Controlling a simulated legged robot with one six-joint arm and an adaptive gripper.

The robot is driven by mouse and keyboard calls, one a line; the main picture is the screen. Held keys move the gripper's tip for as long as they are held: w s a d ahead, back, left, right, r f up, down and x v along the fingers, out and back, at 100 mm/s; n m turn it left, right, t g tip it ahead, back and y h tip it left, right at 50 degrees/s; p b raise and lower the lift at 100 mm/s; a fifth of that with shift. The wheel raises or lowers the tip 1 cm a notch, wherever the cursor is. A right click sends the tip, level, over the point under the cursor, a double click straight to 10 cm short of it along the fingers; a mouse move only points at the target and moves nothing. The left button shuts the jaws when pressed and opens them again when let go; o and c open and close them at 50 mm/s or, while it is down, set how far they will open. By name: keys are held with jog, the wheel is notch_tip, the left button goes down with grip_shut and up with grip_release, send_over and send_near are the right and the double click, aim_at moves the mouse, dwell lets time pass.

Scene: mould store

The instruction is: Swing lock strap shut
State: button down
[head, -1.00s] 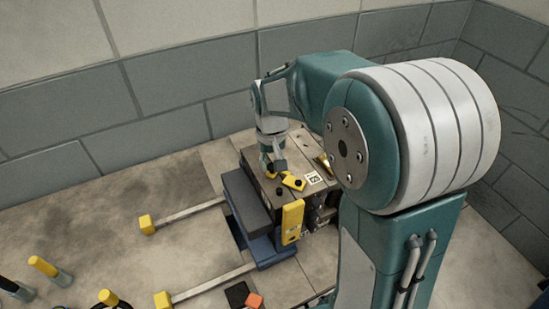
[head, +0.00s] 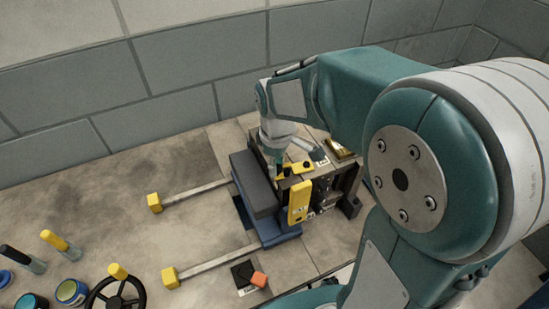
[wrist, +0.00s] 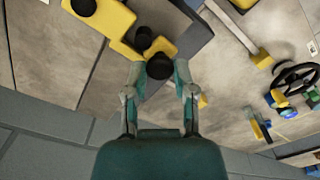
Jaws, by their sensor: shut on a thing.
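The yellow lock strap (head: 297,168) lies on top of the mould (head: 326,178). In the wrist view the yellow strap (wrist: 108,25) runs from the upper left, with a round black boss near it at its end. My gripper (wrist: 160,72) is shut on a black knob (wrist: 160,66) at the strap's end, one finger on each side. In the head view my gripper (head: 277,168) reaches down at the left end of the strap. Its fingers partly hide that end.
A yellow upright bar (head: 299,201) is on the mould's front face. A dark grey block (head: 253,183) stands beside it. Two rails with yellow ends (head: 155,202) extend left across the floor. A handwheel (head: 117,296) and several coloured-topped posts stand lower left. A wall is behind.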

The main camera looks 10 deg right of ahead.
jog(key=shift+s+d+n, duration=0.1)
jog(key=shift+s+n, duration=0.3)
jog(key=shift+n, duration=0.3)
jog(key=shift+c, duration=2.2)
grip_release()
jog(key=shift+s+d, duration=0.1)
notch_tip(320, 180, up, 12)
